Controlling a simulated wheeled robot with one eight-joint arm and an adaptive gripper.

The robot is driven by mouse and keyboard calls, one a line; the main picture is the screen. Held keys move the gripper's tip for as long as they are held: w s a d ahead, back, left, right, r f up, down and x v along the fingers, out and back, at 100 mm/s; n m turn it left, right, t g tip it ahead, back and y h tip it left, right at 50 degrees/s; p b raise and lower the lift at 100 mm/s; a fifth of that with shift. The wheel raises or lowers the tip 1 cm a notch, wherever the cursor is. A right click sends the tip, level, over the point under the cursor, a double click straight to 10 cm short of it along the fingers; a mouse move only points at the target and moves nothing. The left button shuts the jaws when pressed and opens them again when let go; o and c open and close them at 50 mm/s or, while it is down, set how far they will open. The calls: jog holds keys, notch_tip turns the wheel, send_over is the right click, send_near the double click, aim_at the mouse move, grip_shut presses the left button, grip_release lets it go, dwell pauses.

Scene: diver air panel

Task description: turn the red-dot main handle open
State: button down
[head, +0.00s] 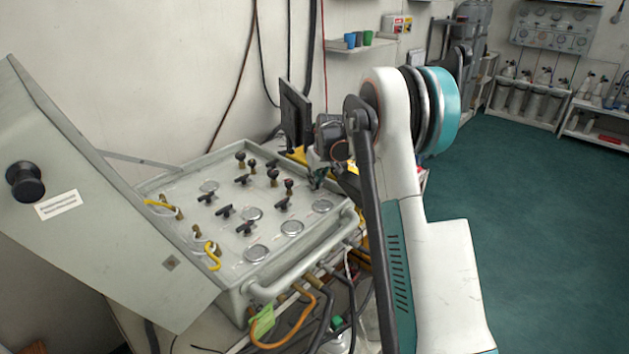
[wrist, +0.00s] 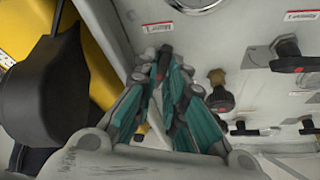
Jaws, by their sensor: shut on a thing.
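The grey panel (head: 190,200) lies in its open case, with black handles and round gauges on its face. In the head view my gripper (head: 318,180) is at the panel's far right corner, and my arm partly hides that spot. In the wrist view my gripper (wrist: 162,60) has its teal-sided fingers closed together at the panel face.
Another black handle (wrist: 288,52) and a brass-stemmed knob (wrist: 218,92) stand right of my fingers in the wrist view. A round gauge (wrist: 190,3) is above. A yellow object (wrist: 88,55) lies beyond the panel edge. The raised lid (head: 90,220) stands at the left.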

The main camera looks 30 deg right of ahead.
jog(key=shift+d+n+y, duration=0.15)
jog(key=shift+n+y, duration=0.2)
jog(key=shift+n, duration=0.6)
jog(key=shift+d+n+y, duration=0.1)
jog(key=shift+n+y, duration=0.25)
jog(key=shift+n, duration=0.6)
jog(key=c, duration=1.7)
grip_release()
jog(key=shift+o, duration=0.2)
